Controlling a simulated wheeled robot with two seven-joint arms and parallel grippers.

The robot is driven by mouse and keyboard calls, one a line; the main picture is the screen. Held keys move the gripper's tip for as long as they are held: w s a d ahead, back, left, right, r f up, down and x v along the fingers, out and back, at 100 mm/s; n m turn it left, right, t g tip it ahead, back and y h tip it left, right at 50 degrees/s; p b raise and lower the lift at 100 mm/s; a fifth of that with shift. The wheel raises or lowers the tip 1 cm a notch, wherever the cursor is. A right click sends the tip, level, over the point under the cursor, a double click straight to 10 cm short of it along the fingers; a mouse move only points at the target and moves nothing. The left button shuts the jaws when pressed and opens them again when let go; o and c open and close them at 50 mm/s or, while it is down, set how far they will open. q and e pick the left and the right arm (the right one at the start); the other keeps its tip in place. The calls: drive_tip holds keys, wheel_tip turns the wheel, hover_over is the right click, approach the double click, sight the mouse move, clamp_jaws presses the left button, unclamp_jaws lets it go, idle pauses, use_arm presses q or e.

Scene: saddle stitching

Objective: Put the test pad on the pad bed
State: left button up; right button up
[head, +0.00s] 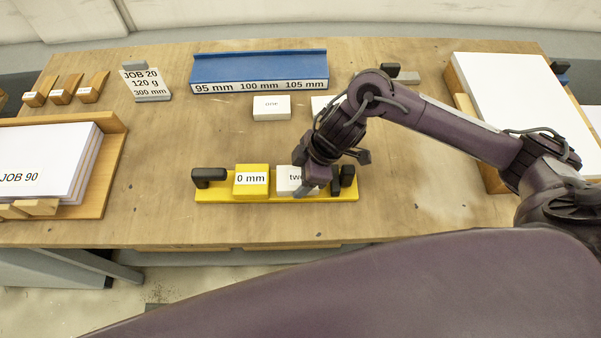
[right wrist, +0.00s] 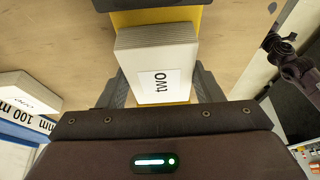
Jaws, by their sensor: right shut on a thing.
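A small white pad marked "two" (head: 290,180) is at the right part of the yellow pad bed (head: 232,196), beside a yellow block marked "0 mm" (head: 251,180). My right gripper (head: 312,184) is shut on this pad at its right side in the head view. In the right wrist view the pad (right wrist: 160,75) sits between the two fingers, with yellow showing around it. I cannot tell whether the pad rests on the bed or hangs just above it. My left gripper is not seen.
A white pad marked "one" (head: 271,107) lies behind, and another white pad (head: 322,104) is partly hidden by my arm. A blue holder (head: 258,70) stands farther back. The JOB 90 stack (head: 45,160) is left, a large white stack (head: 525,100) right. Bare table lies left of the bed.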

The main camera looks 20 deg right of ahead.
drive_tip(key=shift+f, duration=0.1)
drive_tip(key=o, duration=1)
drive_tip(key=shift+o, duration=0.2)
drive_tip(key=v, duration=1.2)
drive_tip(key=shift+s, duration=0.15)
